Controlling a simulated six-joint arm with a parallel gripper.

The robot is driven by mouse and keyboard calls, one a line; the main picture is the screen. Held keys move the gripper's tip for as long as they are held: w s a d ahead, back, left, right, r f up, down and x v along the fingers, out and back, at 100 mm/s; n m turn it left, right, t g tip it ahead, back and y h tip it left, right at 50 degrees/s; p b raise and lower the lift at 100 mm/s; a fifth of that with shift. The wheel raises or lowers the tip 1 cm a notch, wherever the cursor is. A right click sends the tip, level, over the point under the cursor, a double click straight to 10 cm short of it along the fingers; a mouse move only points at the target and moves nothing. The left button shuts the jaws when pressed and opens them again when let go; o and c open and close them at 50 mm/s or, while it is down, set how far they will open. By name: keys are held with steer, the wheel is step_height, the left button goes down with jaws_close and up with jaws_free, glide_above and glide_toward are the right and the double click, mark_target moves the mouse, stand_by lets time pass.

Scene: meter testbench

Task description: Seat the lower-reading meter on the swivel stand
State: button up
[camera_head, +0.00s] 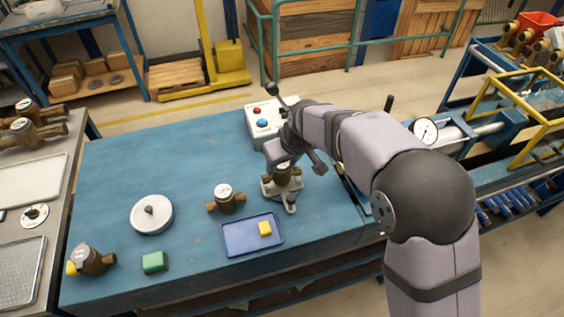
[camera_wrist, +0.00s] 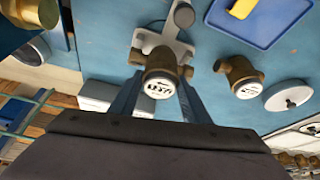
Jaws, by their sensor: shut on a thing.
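My gripper (camera_head: 283,166) is shut on a brass meter (camera_wrist: 160,82) with a white dial face. In the wrist view it sits between the two fingers. The dial reading is too small to read with confidence. The held meter is over the grey swivel stand (camera_head: 290,197), whose plate also shows behind it in the wrist view (camera_wrist: 168,36). I cannot tell whether the meter touches the stand. A second brass meter (camera_head: 226,203) with a white dial stands to the left of the stand; it also shows in the wrist view (camera_wrist: 242,76). Its reading is not legible.
A blue tray (camera_head: 235,245) with a yellow block (camera_head: 265,228) lies in front of the stand. A button box (camera_head: 262,122) stands behind. The table's back left is clear.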

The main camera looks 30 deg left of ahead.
steer(key=shift+f+b, duration=0.35)
steer(key=shift+f, duration=0.15)
stand_by(0.8)
steer(key=o, duration=1.5)
steer(key=shift+o, duration=1.2)
steer(key=shift+f, duration=0.1)
steer(key=shift+r, duration=0.2)
steer(key=shift+r+p, duration=2.7)
steer(key=shift+r, duration=0.7)
